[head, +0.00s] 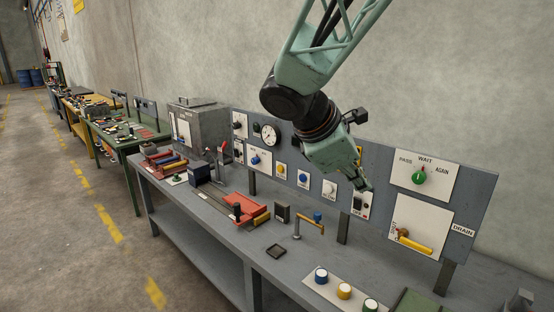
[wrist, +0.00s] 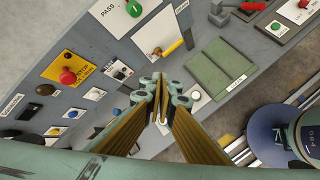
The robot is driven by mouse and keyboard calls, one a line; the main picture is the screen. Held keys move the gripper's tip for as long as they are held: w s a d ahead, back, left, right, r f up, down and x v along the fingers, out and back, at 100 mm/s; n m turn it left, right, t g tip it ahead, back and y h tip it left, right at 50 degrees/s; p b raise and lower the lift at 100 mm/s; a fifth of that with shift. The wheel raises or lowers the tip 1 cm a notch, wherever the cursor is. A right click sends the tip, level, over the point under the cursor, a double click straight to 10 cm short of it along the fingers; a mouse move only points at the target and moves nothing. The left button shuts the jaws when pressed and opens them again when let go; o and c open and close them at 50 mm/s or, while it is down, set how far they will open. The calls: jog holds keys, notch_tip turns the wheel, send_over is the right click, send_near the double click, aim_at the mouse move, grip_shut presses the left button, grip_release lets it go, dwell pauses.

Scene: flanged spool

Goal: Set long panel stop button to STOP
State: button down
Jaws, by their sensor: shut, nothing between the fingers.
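In the wrist view, a red stop button (wrist: 68,76) sits on a yellow plate (wrist: 85,66) with STOP lettering, left of the fingers. Whether it is pressed in or out I cannot tell. In the head view my gripper and wrist hide most of this plate; only a yellow sliver shows beside them. My gripper (head: 364,186) hangs in front of the long grey panel (head: 472,180), its tips pointing down near a white plate with a black switch (head: 358,203). In the wrist view the fingers of my gripper (wrist: 163,86) are together and empty, apart from the button.
A green knob (head: 419,176) and a yellow-handled drain valve (head: 416,242) are on the panel's right. Clear floor lies left.

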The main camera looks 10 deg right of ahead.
jog(key=w+a+n+t+p, duration=0.1)
jog(key=w+n, duration=0.2)
jog(key=w, duration=0.4)
jog(key=w+a+n+t+h+p, duration=0.1)
jog(key=w+a+n+p, duration=0.1)
jog(key=w, duration=0.6)
jog(key=w+a+n+t+h+p, duration=0.1)
jog(key=w+a+n+p, duration=0.1)
jog(key=w+n, duration=0.3)
jog(key=shift+w+f+t, duration=0.25)
jog(key=shift+w+t, duration=0.05)
jog(key=shift+w, duration=0.95)
jog(key=shift+d+f, duration=0.15)
jog(key=shift+d, duration=0.05)
jog(key=d+r+x, duration=0.1)
jog(key=x, duration=1.2)
jog(key=shift+w+r, duration=0.25)
jog(key=shift+r, duration=0.15)
jog(key=shift+d, duration=0.1)
